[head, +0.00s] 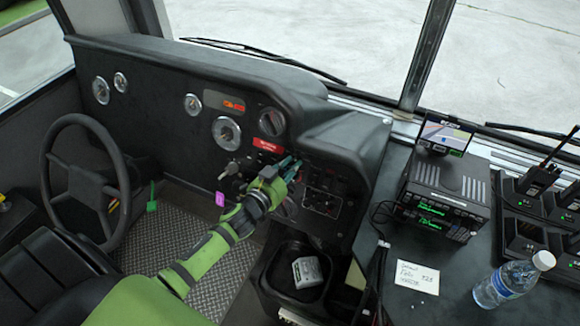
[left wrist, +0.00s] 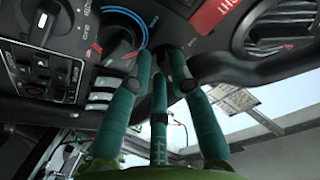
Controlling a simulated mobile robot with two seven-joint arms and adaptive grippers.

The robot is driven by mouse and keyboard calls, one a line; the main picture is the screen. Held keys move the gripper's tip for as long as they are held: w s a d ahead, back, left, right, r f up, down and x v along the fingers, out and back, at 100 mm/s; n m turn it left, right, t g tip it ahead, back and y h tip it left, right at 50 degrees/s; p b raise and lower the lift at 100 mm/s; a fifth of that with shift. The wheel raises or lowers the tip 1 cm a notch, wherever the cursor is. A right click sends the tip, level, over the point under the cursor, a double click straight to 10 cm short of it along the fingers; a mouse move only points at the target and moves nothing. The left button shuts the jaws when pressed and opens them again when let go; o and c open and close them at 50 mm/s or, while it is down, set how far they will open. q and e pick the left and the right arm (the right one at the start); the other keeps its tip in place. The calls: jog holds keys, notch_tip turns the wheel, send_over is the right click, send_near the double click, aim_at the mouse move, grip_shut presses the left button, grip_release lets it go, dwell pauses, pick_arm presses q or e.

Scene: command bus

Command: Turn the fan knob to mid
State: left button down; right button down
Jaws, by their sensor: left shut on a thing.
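My left gripper (head: 290,167) reaches the dashboard's control panel from below in the head view. In the left wrist view its teal fingers (left wrist: 168,58) are shut around a small dark knob, taken as the fan knob (left wrist: 178,68). The fingers cover much of this knob, and its marks and setting cannot be read. Beside it is a separate dial (left wrist: 118,38) with a blue and red arc, which the fingers do not grip. My right gripper is not in view.
A steering wheel (head: 88,182) stands at the left. A red label (head: 271,122) and a round vent (head: 271,120) sit above the gripper. A radio unit (head: 440,200), a paper note (head: 417,277) and a water bottle (head: 512,280) are at the right.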

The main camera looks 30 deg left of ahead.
pick_arm(q)
jog(key=c, duration=1.2)
grip_release()
jog(key=shift+w+r, duration=0.2)
jog(key=shift+r, duration=0.4)
jog(key=shift+f, duration=0.15)
jog(key=shift+s+f, duration=0.1)
jog(key=shift+f, duration=0.1)
jog(key=shift+d, duration=0.1)
